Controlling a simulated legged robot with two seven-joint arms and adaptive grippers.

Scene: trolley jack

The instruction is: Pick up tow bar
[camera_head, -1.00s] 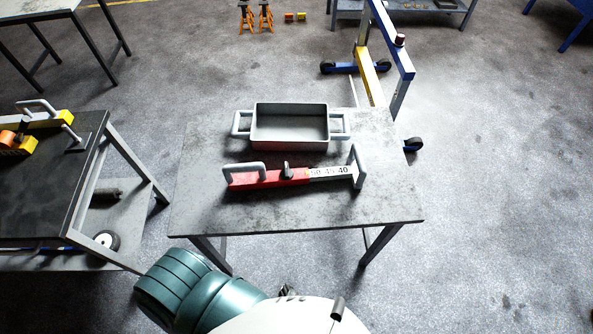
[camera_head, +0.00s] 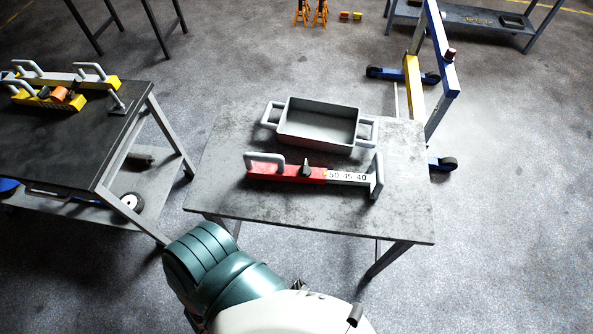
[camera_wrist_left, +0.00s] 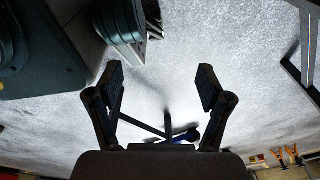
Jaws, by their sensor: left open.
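A red and grey bar (camera_head: 312,175), which looks to be the tow bar, lies on the grey metal table in the head view. It has a grey handle near each end and the numbers 50, 45, 40 on its grey part. No gripper is near it in the head view. In the left wrist view my left gripper (camera_wrist_left: 161,86) is open and empty, with only floor and distant equipment beyond its fingers. The bar does not show in that view. My right gripper is not in view.
A grey two-handled tray (camera_head: 319,143) stands behind the bar on the table (camera_head: 310,207). A black-topped bench (camera_head: 55,145) at the left holds yellow bars with handles (camera_head: 92,80). A blue and yellow hoist (camera_head: 437,60) stands behind right. Floor at right is clear.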

